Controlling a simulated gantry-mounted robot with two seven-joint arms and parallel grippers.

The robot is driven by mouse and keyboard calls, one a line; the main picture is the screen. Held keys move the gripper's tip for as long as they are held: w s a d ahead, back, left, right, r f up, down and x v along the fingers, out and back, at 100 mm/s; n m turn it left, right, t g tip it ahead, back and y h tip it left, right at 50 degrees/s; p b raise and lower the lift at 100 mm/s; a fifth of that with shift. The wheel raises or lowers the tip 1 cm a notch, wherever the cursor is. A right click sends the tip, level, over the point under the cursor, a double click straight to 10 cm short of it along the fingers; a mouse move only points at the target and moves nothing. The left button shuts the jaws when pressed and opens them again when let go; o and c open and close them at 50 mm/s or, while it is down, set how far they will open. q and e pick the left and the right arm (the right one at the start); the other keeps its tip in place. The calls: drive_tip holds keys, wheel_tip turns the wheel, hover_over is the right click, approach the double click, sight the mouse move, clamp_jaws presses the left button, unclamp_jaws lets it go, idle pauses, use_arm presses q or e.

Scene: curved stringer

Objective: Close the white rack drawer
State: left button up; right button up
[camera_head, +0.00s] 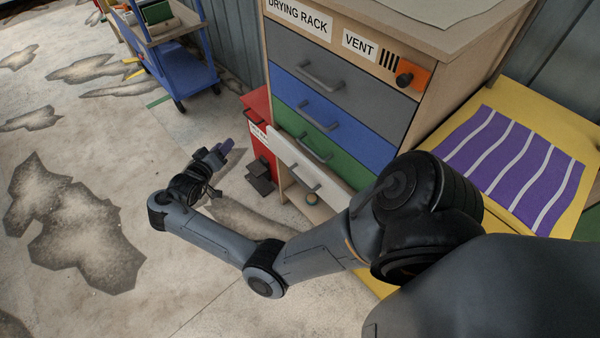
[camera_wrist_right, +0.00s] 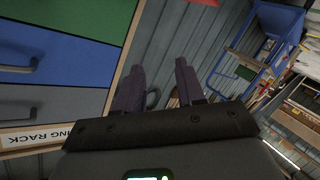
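The white drawer (camera_head: 285,156) is the lowest drawer of the drying rack (camera_head: 436,98) in the head view. Its front stands out from the rack, so it is open. A grey bar handle (camera_head: 306,180) is on its front. My right gripper (camera_head: 224,147) is to the left of the drawer, apart from it, over the floor. In the right wrist view, its two purple fingers (camera_wrist_right: 160,82) are apart with nothing between them. The white drawer cannot be made out in that view. My left gripper is not in view.
Grey (camera_head: 335,70), blue (camera_head: 330,115) and green (camera_head: 330,148) drawers above are shut. A blue cart (camera_head: 180,68) is farther back. A yellow table with a purple striped mat (camera_head: 510,165) is at the right. The floor at left is free.

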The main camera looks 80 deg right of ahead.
drive_tip(key=s+a+f+n+t+h+p, duration=0.1)
drive_tip(key=s+a+f+n+t+p, duration=0.15)
drive_tip(key=s+a+f+n, duration=0.2)
drive_tip(key=n+t+p, duration=0.1)
drive_tip(key=n+p, duration=0.5)
drive_tip(key=n, duration=0.2)
approach(300, 181)
use_arm(q)
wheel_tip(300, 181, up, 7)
drive_tip(key=b, duration=0.2)
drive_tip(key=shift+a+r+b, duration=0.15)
drive_tip(key=shift+b, duration=0.15)
use_arm(e)
drive_tip(key=shift+w+d+f, duration=0.1)
drive_tip(key=shift+d+f, duration=0.3)
drive_tip(key=shift+d, duration=1.25)
drive_tip(key=shift+w+d+f, duration=0.1)
drive_tip(key=shift+d+f, duration=0.25)
drive_tip(key=shift+d, duration=1.35)
drive_tip(key=shift+w+d+f, duration=0.1)
drive_tip(key=shift+d+f, duration=0.3)
drive_tip(key=shift+d, duration=1.25)
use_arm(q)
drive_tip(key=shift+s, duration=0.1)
use_arm(e)
drive_tip(key=shift+c, duration=0.3)
clamp_jaws()
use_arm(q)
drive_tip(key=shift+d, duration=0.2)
